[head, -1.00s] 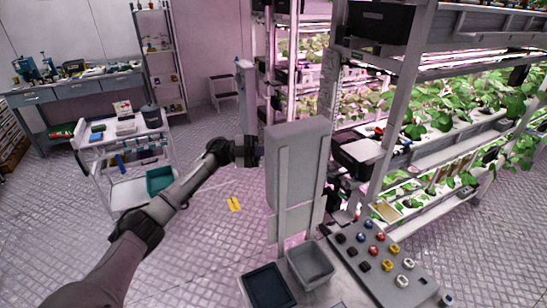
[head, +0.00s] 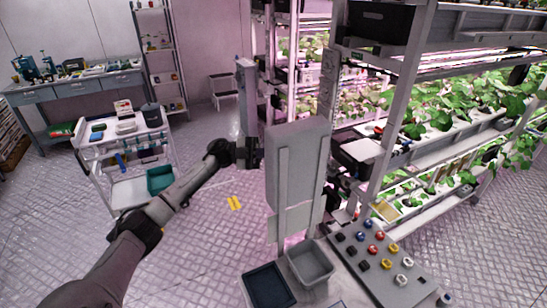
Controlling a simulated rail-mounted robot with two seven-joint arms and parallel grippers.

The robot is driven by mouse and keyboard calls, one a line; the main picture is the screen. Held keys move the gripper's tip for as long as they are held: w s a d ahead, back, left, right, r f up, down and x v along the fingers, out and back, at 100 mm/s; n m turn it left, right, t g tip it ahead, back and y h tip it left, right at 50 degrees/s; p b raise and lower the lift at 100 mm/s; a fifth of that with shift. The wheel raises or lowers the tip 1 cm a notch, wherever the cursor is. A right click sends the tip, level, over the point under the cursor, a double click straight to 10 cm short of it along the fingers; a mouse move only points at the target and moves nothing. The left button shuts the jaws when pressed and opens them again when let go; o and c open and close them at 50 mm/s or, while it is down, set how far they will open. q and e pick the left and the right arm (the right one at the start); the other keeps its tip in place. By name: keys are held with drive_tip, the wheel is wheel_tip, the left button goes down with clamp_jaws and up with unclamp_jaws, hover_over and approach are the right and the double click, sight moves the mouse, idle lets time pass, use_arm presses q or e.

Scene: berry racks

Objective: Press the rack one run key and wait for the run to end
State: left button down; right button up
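A grey sloped panel (head: 376,276) at the lower right carries several round knobs or keys in black, blue, red, yellow and white. No label is readable, so I cannot tell whether one is the rack one run key. The plant rack (head: 400,110) stands at the right with green plants on lit shelves. A box with a pale top (head: 361,150) sits at its near post. My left arm reaches in from the lower left, and its dark wrist end is beside a tall grey upright housing. Its fingertips cannot be made out. My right gripper cannot be made out.
The tall grey housing (head: 297,165) blocks the middle. A grey bin (head: 311,264) and a dark tray (head: 268,287) stand at its foot. A white cart (head: 125,135) with a teal bin (head: 160,179) stands at the left. A yellow marker (head: 234,203) lies on open floor.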

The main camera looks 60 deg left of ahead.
use_arm(q)
drive_tip(key=shift+d+p, duration=0.3)
drive_tip(key=shift+d, duration=0.1)
idle(0.3)
idle(0.4)
drive_tip(key=shift+a+b, duration=0.45)
drive_tip(key=shift+a, duration=0.4)
drive_tip(key=shift+w, duration=0.1)
drive_tip(key=shift+w+a+b, duration=0.15)
drive_tip(key=shift+a+b, duration=0.5)
drive_tip(key=shift+a, duration=0.6)
drive_tip(key=shift+w+a+b, duration=0.15)
drive_tip(key=shift+a+b, duration=0.45)
drive_tip(key=shift+a, duration=0.65)
